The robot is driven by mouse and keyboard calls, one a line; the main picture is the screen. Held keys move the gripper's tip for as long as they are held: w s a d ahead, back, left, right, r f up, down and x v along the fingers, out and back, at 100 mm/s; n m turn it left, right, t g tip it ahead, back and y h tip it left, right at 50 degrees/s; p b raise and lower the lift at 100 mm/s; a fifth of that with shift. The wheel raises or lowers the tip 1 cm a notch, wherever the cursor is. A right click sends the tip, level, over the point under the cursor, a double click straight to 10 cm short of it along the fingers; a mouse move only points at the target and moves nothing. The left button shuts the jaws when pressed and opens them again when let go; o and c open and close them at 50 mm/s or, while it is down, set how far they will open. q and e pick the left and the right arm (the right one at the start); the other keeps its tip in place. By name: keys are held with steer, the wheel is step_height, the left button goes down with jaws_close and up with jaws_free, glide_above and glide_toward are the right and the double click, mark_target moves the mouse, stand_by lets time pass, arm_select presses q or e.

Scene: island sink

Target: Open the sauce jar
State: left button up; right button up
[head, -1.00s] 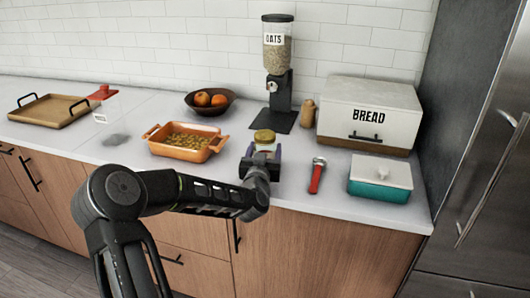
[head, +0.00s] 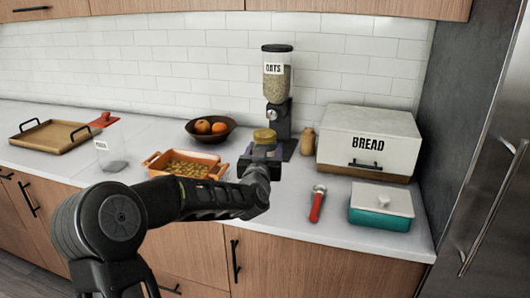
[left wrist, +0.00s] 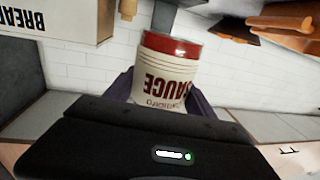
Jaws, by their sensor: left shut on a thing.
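The sauce jar has a gold lid (head: 264,136). In the left wrist view the jar (left wrist: 165,75) shows a cream label reading SAUCE upside down and a red band at the picture's upper end; its lid is hidden there. My left gripper (head: 262,160) is shut around the jar's body and holds it upright, raised above the counter. In the left wrist view the fingers (left wrist: 160,100) flank the jar on both sides. My right gripper is not in view.
A red-handled tool (head: 317,204) and a lidded teal dish (head: 380,217) lie right of the jar. An orange baking dish (head: 152,168) is left. Behind stand an oats dispenser (head: 277,75), fruit bowl (head: 194,132) and bread box (head: 330,147). The counter's front middle (head: 285,213) is clear.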

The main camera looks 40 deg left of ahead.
arm_select(q)
steer(key=shift+r, duration=0.1)
steer(key=o, duration=1.3)
jaws_close()
